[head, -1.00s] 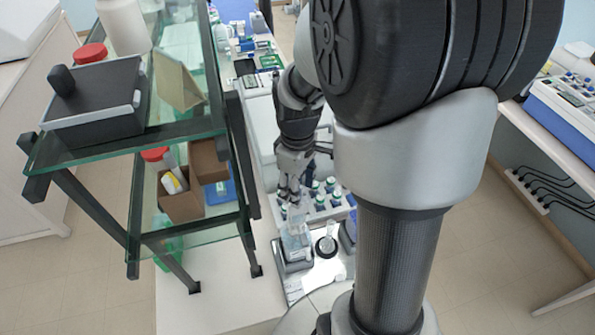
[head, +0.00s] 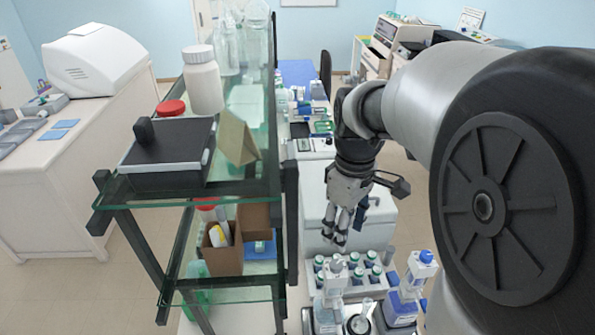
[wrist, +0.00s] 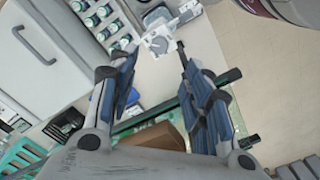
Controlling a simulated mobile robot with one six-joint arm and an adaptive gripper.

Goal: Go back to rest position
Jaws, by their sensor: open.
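My gripper (head: 345,228) points down in the head view, above the bench and in front of a white box. In the wrist view my gripper (wrist: 152,50) has its two fingers well apart with nothing between them, so it is open and empty. It hangs clear of the bottles and the dispenser below it. My arm reaches in from the right side of the head view.
A glass shelf (head: 240,188) with a black device (head: 170,150) and a white jar (head: 203,85) stands close on the left. Below are a rack of bottles (head: 350,270), a clear dispenser (head: 332,290) and a blue-capped dispenser (head: 405,290). A white box (head: 318,205) stands behind.

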